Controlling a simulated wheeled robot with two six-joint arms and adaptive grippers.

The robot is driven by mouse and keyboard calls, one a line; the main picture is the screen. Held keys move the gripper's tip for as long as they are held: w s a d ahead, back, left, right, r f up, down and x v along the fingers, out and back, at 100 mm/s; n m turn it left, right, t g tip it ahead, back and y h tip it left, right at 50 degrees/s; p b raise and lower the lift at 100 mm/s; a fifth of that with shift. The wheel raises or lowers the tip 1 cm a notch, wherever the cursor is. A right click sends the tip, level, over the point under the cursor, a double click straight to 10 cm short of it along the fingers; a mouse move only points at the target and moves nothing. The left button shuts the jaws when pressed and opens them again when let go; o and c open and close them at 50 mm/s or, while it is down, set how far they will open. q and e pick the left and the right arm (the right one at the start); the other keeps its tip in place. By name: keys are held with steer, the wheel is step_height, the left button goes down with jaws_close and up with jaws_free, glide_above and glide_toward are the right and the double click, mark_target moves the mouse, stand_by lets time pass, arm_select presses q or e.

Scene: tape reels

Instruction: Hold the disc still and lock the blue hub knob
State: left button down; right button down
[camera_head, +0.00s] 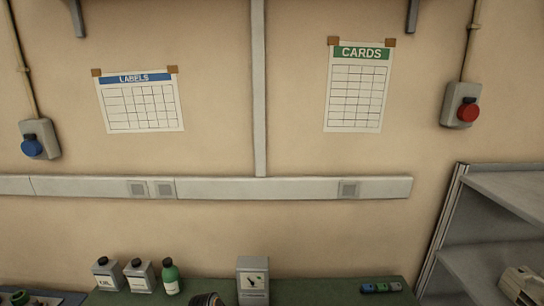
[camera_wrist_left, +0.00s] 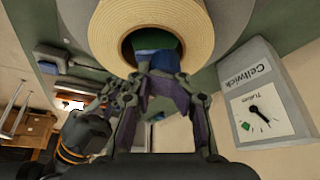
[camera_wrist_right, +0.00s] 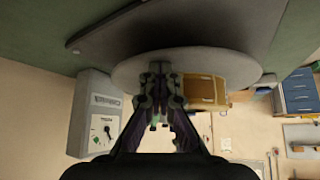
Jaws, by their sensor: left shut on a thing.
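In the left wrist view a cream tape roll (camera_wrist_left: 190,14) sits against a grey disc (camera_wrist_left: 232,18). The blue hub knob (camera_wrist_left: 184,62) shows in the roll's dark core, partly hidden by my fingers. My left gripper (camera_wrist_left: 163,72) has its fingers at the core's lower edge, shut on the blue knob. In the right wrist view the grey disc (camera_wrist_right: 225,66) lies across the picture. My right gripper (camera_wrist_right: 162,72) has its fingertips close together at the disc's near edge; whether they pinch it is unclear. Neither gripper shows clearly in the head view.
A grey box with a dial (camera_head: 253,278) stands beside the reel; it also shows in the left wrist view (camera_wrist_left: 262,100). White bottles (camera_head: 107,275) and a green bottle (camera_head: 170,277) stand to its left on the green bench (camera_head: 325,290). Grey shelves (camera_head: 490,225) stand at right.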

arm_select(q)
steer(key=shift+w+a+r, duration=0.2)
steer(key=shift+w+r, duration=0.05)
steer(key=shift+w, duration=0.1)
steer(key=shift+m, duration=0.7)
steer(key=m+g, duration=0.2)
steer(key=m, duration=0.2)
steer(key=shift+w+a, duration=0.1)
steer(key=m+g, duration=0.1)
steer(key=m, duration=0.2)
steer(key=m+g, duration=0.1)
steer(key=m, duration=0.2)
steer(key=shift+f+m+g, duration=0.1)
steer(key=shift+m+g, duration=0.2)
steer(key=m+g+y, duration=0.1)
steer(key=m, duration=0.2)
steer(key=shift+f+m, duration=0.1)
steer(key=shift+m, duration=0.3)
steer(key=shift+f+m+g, duration=0.1)
steer(key=shift+m+g, duration=0.2)
steer(key=shift+m, duration=0.4)
steer(key=m, duration=0.1)
steer(key=m+y, duration=0.1)
steer(key=m, duration=0.1)
steer(key=m+y, duration=0.1)
steer(key=shift+s+g, duration=0.25)
steer(key=shift+g, duration=0.05)
steer(key=c, duration=1.2)
jaws_free()
steer(key=shift+w, duration=0.1)
